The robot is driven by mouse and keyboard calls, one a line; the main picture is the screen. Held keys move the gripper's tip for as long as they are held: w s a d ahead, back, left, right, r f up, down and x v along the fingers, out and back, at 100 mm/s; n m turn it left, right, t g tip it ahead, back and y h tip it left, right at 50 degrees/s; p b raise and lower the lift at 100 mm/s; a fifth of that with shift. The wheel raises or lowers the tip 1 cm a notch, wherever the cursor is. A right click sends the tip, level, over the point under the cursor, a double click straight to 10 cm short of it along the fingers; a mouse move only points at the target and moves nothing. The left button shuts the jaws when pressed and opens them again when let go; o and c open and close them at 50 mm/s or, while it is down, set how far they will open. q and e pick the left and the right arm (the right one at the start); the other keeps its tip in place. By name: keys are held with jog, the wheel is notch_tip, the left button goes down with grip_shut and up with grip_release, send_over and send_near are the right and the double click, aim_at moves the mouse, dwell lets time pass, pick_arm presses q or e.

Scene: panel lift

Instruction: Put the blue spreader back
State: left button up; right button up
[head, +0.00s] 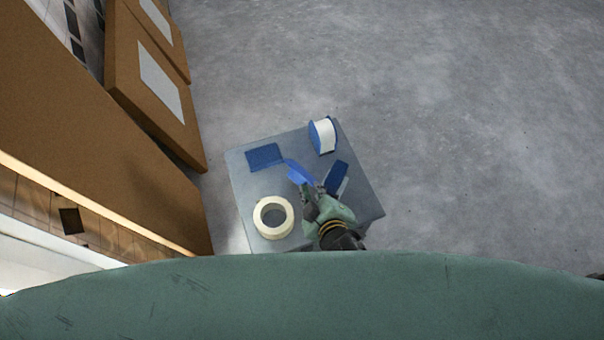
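The blue spreader (299,173) is a bright blue, thin piece at the fingertips of my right gripper (307,190), over the middle of a small grey table (246,195). My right gripper appears shut on it. Its far left end reaches close to the right edge of a flat dark blue rectangle (264,157) on the table. I cannot tell how high the spreader is above the tabletop. The fingers hide part of its near end. My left gripper is not in view.
A cream tape roll (273,217) lies at the table's front left. A blue spool with white wrap (322,136) stands at the back. A dark blue and grey item (336,178) lies right of my gripper. Brown panels (150,85) stand left; the floor at right is clear.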

aim_at(310, 182)
jog(key=x, duration=0.5)
jog(key=shift+w+a, duration=0.25)
jog(key=shift+a, duration=0.05)
grip_shut()
